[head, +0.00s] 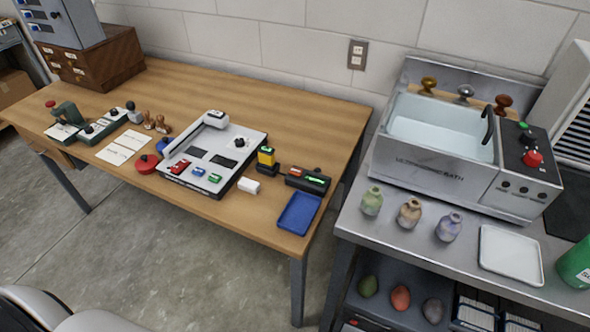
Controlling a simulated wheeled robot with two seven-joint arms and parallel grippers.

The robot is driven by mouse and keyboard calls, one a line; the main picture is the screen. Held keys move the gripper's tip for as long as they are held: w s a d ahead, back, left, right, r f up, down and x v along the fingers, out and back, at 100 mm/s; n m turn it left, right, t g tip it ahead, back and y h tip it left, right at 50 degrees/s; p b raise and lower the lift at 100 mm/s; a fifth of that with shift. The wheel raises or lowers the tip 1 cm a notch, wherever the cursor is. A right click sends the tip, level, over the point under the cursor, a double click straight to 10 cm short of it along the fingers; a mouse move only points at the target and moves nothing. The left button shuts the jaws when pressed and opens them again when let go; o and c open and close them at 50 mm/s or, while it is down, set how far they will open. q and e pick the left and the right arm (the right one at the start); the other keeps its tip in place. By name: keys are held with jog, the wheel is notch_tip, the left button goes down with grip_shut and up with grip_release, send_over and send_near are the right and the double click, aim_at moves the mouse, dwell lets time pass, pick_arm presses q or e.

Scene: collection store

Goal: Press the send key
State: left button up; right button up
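A light grey desk device (255,140) with a handset-like bar and a round black knob stands on the wooden table. Along its front edge are a red key (180,167), a blue key (198,171) and a green key (214,178). Their labels are too small to read, so I cannot tell which key, if any, is the send key. A small black box (294,182) with red and green parts lies to the right of the device. Neither of my grippers is in view.
A blue tray (299,212), a yellow-and-black block (266,158) and a red round object (146,164) lie around the device. An ultrasonic bath (435,165) stands on the right steel bench, with several small bottles before it.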

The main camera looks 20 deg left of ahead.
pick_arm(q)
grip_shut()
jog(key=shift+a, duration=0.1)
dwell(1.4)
